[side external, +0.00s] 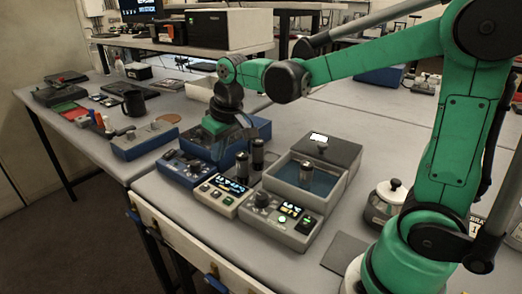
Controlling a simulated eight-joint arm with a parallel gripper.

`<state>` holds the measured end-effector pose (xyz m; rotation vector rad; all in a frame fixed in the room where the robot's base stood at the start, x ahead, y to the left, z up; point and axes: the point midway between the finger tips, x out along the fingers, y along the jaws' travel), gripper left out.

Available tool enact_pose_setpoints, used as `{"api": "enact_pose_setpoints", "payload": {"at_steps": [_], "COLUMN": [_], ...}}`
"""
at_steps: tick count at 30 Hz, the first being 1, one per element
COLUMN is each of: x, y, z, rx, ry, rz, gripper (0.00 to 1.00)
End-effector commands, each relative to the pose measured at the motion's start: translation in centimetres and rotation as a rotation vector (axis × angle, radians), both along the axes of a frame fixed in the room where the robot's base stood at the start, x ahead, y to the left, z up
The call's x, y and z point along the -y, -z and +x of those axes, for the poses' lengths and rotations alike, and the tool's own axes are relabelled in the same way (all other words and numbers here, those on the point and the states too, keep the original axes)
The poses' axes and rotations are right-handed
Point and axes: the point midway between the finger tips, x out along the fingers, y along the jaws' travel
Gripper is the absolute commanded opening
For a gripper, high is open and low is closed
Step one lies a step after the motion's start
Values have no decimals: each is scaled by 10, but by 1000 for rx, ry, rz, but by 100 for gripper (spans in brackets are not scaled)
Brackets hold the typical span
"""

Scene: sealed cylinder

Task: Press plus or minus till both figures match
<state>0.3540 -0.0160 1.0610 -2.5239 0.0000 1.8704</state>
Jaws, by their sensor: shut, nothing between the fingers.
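A beige box (226,194) with a lit display and small buttons stands near the front of the bench. A grey box (281,221) to its right has a knob, a lit display and a green-lit part. The figures are too small to read, and I cannot tell which buttons are plus and minus. Dark upright cylinders stand behind the beige box, one at the left (241,167) and one at the right (258,153). My gripper (240,122) is shut and empty, above and behind these boxes; its fingertips are hard to make out.
A blue box (187,170) with knobs stands left of the beige one. A grey open tank (334,190) holds a dark cylinder (306,174). A kettle-like pot (384,203) stands at right. A black mug (134,103) and blue case (144,143) are at left.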

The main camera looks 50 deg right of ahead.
Motion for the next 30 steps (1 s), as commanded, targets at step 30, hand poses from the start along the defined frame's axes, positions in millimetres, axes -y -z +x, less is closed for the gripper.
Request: {"api": "enact_pose_setpoints", "payload": {"at_steps": [30], "x": [0], "y": [-29], "z": [-9], "rx": [1], "ry": [0], "rz": [0], "gripper": [0]}}
